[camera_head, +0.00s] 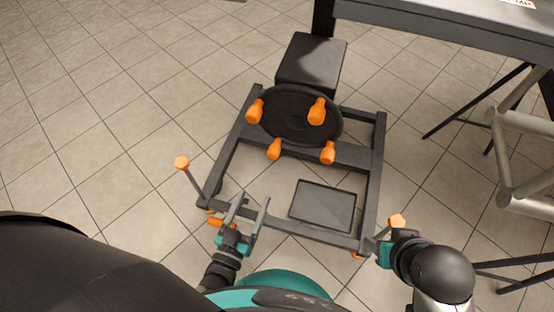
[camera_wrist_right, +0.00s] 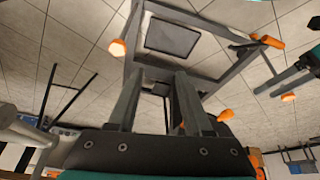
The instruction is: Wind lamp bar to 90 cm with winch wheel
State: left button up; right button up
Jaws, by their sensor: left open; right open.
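The winch wheel (camera_head: 278,101) is a black disc with several orange handles around its rim, mounted on a dark floor frame (camera_head: 378,165). My left gripper (camera_head: 250,208) is open and empty at the frame's front left corner, well short of the wheel. My right gripper is at the frame's front right corner, beside an orange-topped post (camera_head: 397,220); its fingers are hardly visible there. In the right wrist view, the right gripper (camera_wrist_right: 157,100) is open, with nothing seen held between its fingers. I cannot make out the lamp bar or any height mark for certain.
A black box (camera_head: 311,62) stands behind the wheel. A dark tray (camera_head: 323,206) lies inside the frame's front part. Another orange-topped post (camera_head: 182,163) rises at the left. A dark beam or tabletop (camera_head: 450,22) and a tubular stand (camera_head: 503,160) are at right. Left floor is clear.

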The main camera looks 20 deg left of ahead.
pick_arm(q)
jog(key=b, duration=0.1)
send_near(270, 156)
jog(key=w, duration=0.2)
jog(key=w+b, duration=0.1)
jog(key=w, duration=0.2)
jog(key=shift+w+d+f+b, duration=0.15)
jog(key=shift+w+d+b, duration=0.15)
jog(key=shift+d, duration=0.05)
jog(key=shift+w+d+b, duration=0.15)
jog(key=shift+w+b, duration=0.4)
jog(key=shift+w, duration=0.95)
jog(key=shift+w+b, duration=0.4)
jog(key=shift+w, duration=0.85)
pick_arm(e)
jog(key=w+a+r+t+y, duration=0.1)
jog(key=w+a+t+y, duration=0.2)
jog(key=w+a+t, duration=0.2)
jog(key=shift+w+a+r+n+t+y, duration=0.2)
jog(key=shift+w+a+n+t+y, duration=0.15)
jog(key=shift+a+t, duration=0.7)
pick_arm(q)
jog(key=shift+d, duration=0.1)
pick_arm(e)
jog(key=shift+s+a+g, duration=0.1)
jog(key=shift+a+g, duration=0.15)
jog(key=shift+a, duration=0.05)
pick_arm(q)
grip_shut()
jog(key=shift+a, duration=0.2)
